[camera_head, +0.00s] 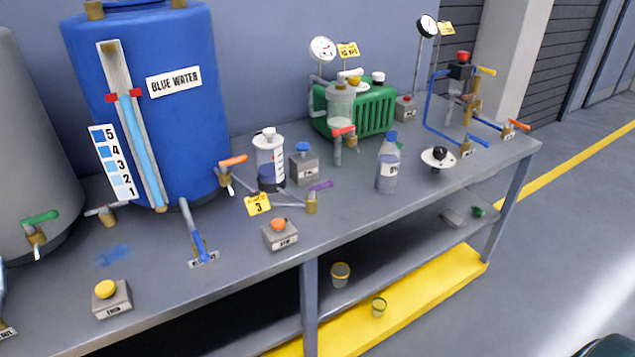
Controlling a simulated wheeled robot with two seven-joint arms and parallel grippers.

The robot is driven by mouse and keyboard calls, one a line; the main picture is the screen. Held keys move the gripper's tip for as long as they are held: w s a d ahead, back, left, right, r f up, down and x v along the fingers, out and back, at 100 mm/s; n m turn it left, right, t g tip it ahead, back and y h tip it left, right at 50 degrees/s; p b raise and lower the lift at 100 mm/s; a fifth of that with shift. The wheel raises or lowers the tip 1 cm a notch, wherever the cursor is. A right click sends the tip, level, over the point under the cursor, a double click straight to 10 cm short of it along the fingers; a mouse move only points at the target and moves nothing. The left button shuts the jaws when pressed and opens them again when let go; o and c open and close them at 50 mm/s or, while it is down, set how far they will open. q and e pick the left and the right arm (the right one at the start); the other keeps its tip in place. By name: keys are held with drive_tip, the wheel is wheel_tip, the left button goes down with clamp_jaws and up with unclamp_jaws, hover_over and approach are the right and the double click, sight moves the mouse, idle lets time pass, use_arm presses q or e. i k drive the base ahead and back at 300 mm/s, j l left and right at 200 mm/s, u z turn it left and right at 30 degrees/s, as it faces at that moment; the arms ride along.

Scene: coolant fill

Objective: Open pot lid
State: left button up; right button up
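No gripper of mine shows in the head view. Several things on the bench could be a pot with a lid, and I cannot tell which one is meant. A clear pot (270,165) with dark liquid and a white knobbed lid (268,135) stands upright right of the blue tank; its lid looks seated on top. A white round disc (438,158) with a black knob lies at the bench's right part.
The bench (385,222) holds a blue water tank (190,120), a blue-capped bottle (388,166), a green finned machine (372,108), an orange-button box (280,234) and a yellow-button box (113,298). Valve handles and blue pipes stick up. The floor (540,270) at right is mostly clear.

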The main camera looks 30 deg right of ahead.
sight(269, 139)
drive_tip(key=l+u, duration=0.15)
drive_tip(key=l, duration=0.4)
drive_tip(key=l+u, duration=0.1)
drive_tip(key=l, duration=0.45)
drive_tip(key=k+l+u, duration=0.15)
drive_tip(key=l, duration=0.4)
drive_tip(key=l+u, duration=0.1)
drive_tip(key=l, duration=0.5)
drive_tip(key=k+l+u, duration=0.15)
drive_tip(key=l, duration=0.35)
drive_tip(key=k+l+u, duration=0.1)
drive_tip(key=l, duration=0.45)
